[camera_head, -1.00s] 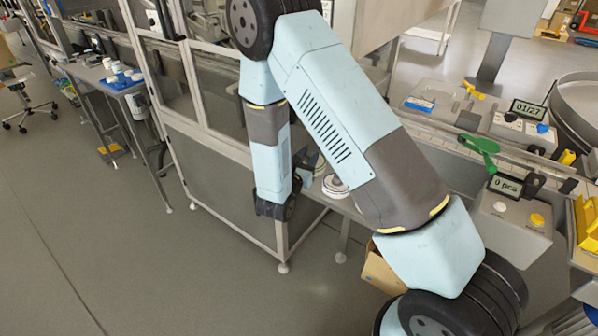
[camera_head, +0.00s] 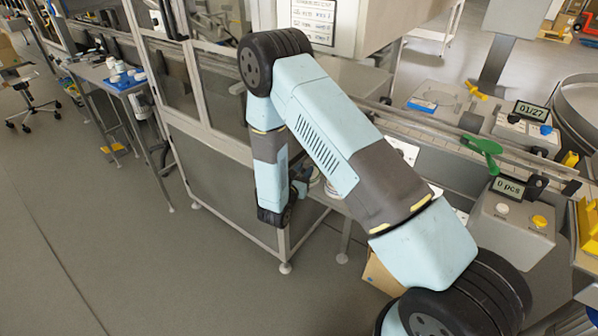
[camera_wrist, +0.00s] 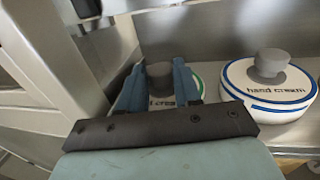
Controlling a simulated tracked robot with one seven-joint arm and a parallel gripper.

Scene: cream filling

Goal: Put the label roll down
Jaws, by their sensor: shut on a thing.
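In the wrist view my gripper (camera_wrist: 158,78) has its two blue fingers on either side of the dark grey knob of a label roll (camera_wrist: 164,102). This roll is white with a green band and partly readable text ending in "cream". It is upright, at or just above a grey metal shelf (camera_wrist: 290,135); I cannot tell whether it touches. A second roll (camera_wrist: 268,92), white with a blue band and "hand cream" text, stands to its right with a grey knob, apart from it. In the head view my arm hides most of this spot.
A metal frame post (camera_wrist: 50,75) stands close on the left in the wrist view. In the head view, a cardboard box (camera_head: 382,275) sits below the shelf. A grey box with a "0 pcs" display (camera_head: 508,187) and a green scoop-like thing (camera_head: 483,146) are at right.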

